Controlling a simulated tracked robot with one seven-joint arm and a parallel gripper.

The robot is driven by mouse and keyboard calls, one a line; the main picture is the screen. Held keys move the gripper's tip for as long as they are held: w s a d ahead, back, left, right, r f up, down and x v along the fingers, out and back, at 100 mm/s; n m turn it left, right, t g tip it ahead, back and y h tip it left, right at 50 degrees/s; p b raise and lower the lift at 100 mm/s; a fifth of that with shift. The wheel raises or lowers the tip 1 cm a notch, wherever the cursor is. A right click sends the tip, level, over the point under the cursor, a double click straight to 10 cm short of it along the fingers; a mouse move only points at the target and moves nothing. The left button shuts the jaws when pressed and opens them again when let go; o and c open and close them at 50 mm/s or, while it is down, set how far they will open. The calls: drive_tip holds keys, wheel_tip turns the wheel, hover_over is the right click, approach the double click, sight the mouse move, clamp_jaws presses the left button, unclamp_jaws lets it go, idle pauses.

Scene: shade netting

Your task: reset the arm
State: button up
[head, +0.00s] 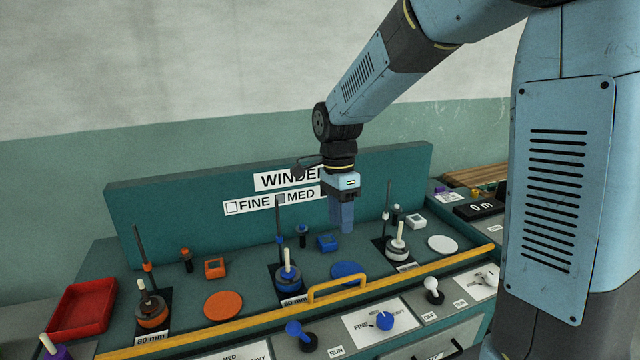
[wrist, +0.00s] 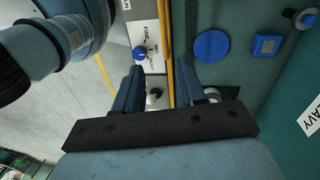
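My arm reaches from the upper right over the winder bench (head: 180,215). My gripper (head: 342,228) hangs fingers-down in front of the sign board, above the bench top. In the wrist view my gripper (wrist: 158,68) has its two blue fingers apart, with nothing held between them.
Upright spindles with orange, blue and white spools stand along the bench. A yellow rail (head: 250,326) with a raised handle (head: 338,284) runs along the front. A red tray (head: 82,308) sits at left. A lever panel (head: 375,322) lies in front.

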drive_tip(key=s+d+r+n+t, duration=0.3)
drive_tip(key=s+d+r+n, duration=0.3)
drive_tip(key=s+d, duration=0.2)
drive_tip(key=s+d+r+n+t, duration=0.4)
drive_tip(key=s+d+r+n, duration=0.2)
drive_tip(key=s, duration=0.4)
drive_tip(key=shift+s+d+n+y, duration=0.3)
drive_tip(key=shift+d+n, duration=0.4)
drive_tip(key=shift+d, duration=0.55)
